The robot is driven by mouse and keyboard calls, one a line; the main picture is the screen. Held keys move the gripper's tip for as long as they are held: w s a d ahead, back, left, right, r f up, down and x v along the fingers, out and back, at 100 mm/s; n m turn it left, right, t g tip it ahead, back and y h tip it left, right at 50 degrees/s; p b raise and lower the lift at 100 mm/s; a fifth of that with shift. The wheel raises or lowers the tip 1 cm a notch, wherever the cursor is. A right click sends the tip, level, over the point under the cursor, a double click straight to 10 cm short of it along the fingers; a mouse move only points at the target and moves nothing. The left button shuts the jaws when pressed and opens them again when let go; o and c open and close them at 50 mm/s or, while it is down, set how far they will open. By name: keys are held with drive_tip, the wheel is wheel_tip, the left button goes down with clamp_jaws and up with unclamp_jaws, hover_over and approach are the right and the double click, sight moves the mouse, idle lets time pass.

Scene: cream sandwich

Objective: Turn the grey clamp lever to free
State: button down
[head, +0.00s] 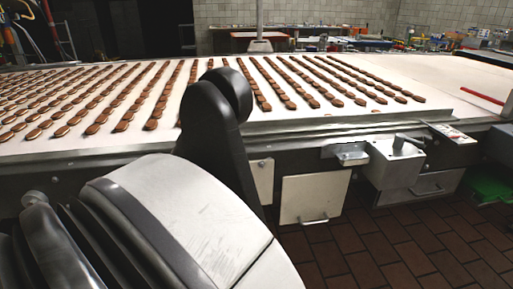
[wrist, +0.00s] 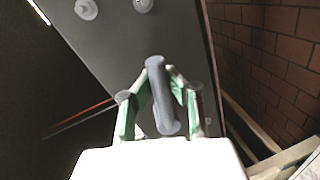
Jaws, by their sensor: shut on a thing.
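A grey rounded lever (wrist: 163,105) stands in the middle of the wrist view, slanting slightly from upper left to lower right. My gripper (wrist: 159,77) has its two green-and-white fingers closed on it, one on each side near its upper end. The lever's pivot and any free or locked marking cannot be made out. In the head view my gripper does not show. A grey handle (head: 403,141) shows there on a metal box at the right, with no gripper on it; I cannot tell how it relates to the held lever.
A dark grey panel (wrist: 125,45) with pale round knobs (wrist: 86,9) lies beyond the lever. Red-brown tiles (wrist: 270,50) and a pale rail (wrist: 255,128) are at right. In the head view, a conveyor (head: 285,118) carries rows of brown biscuits, with metal boxes (head: 392,168) along its edge.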

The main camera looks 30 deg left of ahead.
drive_tip(key=shift+r, duration=0.15)
idle(0.3)
drive_tip(key=c, duration=1.6)
unclamp_jaws()
drive_tip(key=shift+w, duration=0.1)
